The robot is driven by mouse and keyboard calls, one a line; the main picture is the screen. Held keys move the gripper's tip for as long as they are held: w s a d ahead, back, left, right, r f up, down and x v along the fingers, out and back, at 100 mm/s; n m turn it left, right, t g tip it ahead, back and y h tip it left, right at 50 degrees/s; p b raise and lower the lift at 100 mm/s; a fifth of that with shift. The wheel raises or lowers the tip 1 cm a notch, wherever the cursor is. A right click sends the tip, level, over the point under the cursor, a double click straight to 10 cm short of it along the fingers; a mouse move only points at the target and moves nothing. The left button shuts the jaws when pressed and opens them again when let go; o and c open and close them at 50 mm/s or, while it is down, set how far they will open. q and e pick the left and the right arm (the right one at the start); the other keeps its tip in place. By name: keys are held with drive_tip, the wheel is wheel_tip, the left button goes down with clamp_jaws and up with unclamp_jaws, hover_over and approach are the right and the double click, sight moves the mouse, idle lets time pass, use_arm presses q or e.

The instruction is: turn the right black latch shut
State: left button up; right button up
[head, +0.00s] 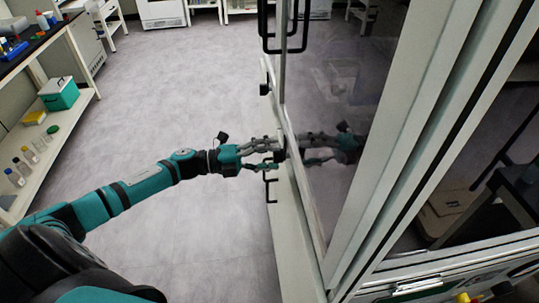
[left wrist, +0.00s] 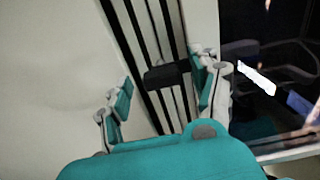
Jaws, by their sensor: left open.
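My left gripper (head: 276,156) reaches in from the left to the edge of the glass-fronted cabinet door. It is open. In the left wrist view its two finger pads (left wrist: 160,88) stand apart, with a short black latch (left wrist: 168,75) showing between them, nearer the right finger. The latch lies across dark vertical seams on the pale frame. I cannot tell whether a finger touches it. In the head view the fingers partly hide this spot. My right gripper is not in view.
A black handle (head: 270,188) sticks out just below my gripper, and another black handle (head: 266,28) is higher up. A small dark fitting (head: 265,89) sits between. The glass door (head: 345,110) mirrors my arm. Shelves with bottles stand at left; the floor (head: 150,110) between is clear.

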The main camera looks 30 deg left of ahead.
use_arm(q)
drive_tip(key=v, duration=1.2)
